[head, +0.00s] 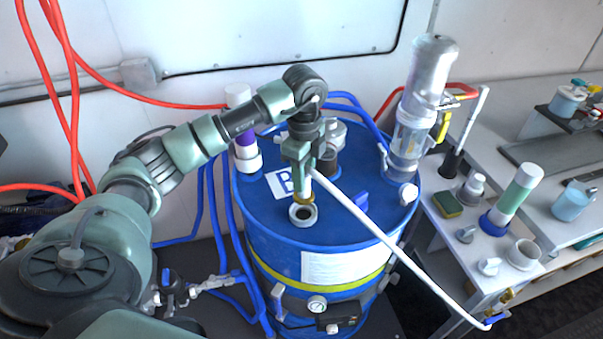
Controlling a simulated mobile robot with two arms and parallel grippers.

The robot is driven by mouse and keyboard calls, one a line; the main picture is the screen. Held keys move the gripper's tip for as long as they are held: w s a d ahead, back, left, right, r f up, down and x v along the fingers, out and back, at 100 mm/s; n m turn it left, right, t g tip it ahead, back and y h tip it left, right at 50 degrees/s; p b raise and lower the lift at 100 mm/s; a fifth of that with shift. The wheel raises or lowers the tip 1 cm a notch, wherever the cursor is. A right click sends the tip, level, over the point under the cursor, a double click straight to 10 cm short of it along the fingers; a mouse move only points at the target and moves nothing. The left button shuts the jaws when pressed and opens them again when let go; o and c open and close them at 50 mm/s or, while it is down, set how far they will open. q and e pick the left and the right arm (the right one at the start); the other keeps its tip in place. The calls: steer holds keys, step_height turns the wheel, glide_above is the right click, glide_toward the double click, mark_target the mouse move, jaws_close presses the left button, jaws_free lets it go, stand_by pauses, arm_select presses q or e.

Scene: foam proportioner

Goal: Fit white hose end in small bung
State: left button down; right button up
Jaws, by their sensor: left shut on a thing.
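A blue drum (255,222) with a "B" label stands in the middle of the head view. The small bung (303,214) is a pale ring with a dark opening near the front of the drum's lid. My left gripper (311,170) points down above the lid and is shut on the white hose (367,217) close to its end. A brass-coloured piece (304,197) shows under the gripper, just above or at the back of the bung; I cannot tell whether it touches. The hose runs down to the right, off the drum. My right gripper is not in view.
A clear and silver cylinder (413,125) rises from the lid's right side. Another fitting and blue hoses stand behind the gripper. A white side table (451,237) at right holds caps, a sponge (447,204) and a green-and-white tube (515,196).

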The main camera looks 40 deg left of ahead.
arm_select(q)
steer(key=shift+d+f, duration=0.15)
steer(key=shift+f, duration=0.45)
steer(key=f+b, duration=0.2)
steer(key=shift+a+f, duration=0.2)
steer(key=shift+f, duration=0.15)
steer(key=shift+f+b, duration=0.55)
steer(key=shift+b, duration=0.05)
steer(key=shift+f+b, duration=0.3)
steer(key=shift+f, duration=0.3)
